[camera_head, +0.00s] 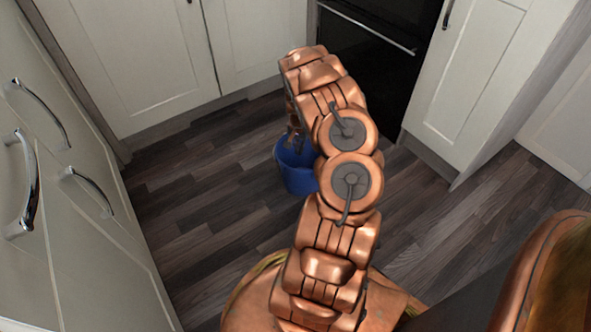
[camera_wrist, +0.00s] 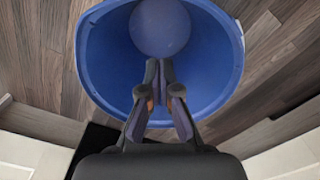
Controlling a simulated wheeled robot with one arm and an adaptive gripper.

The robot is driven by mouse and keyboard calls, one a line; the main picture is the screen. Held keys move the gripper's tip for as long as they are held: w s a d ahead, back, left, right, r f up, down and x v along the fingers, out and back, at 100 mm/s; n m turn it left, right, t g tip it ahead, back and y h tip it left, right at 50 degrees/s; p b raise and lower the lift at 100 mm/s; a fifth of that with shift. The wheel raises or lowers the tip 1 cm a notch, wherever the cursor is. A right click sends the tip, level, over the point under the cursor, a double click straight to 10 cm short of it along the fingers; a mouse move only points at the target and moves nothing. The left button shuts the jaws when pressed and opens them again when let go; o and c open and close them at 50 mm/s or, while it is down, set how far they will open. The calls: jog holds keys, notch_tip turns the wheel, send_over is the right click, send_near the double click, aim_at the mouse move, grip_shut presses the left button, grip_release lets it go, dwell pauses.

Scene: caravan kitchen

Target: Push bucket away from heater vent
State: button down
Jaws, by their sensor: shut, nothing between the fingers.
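The blue bucket (camera_head: 297,178) stands on the dark wood floor, partly hidden behind my arm in the head view. In the wrist view the bucket (camera_wrist: 225,75) is seen from above, with its open rim and round inner bottom showing. My gripper (camera_wrist: 159,68) is shut and empty, and its fingers show over the bucket's opening. In the head view my gripper (camera_head: 293,140) points down at the bucket's top edge. I cannot tell whether the fingers touch the bucket wall. I cannot make out a heater vent for certain.
White cabinets (camera_head: 130,60) stand behind and a drawer unit (camera_head: 60,200) on the left. A dark oven (camera_head: 370,60) with a bar handle is behind the arm. Another cabinet (camera_head: 470,90) is on the right. Bare floor (camera_head: 200,220) lies left of the bucket.

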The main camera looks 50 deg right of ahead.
aim_at(295, 170)
jog(key=s+a+f+b, duration=0.1)
jog(key=a+f+b, duration=0.2)
jog(key=f, duration=0.6)
jog(key=shift+a+f+b, duration=0.4)
jog(key=shift+b, duration=0.45)
jog(key=shift+d+r+p, duration=0.2)
jog(key=shift+r+p, duration=0.1)
jog(key=shift+p, duration=0.5)
jog(key=shift+w+r+p, duration=0.1)
jog(key=shift+w+p, duration=0.05)
jog(key=shift+p, duration=0.25)
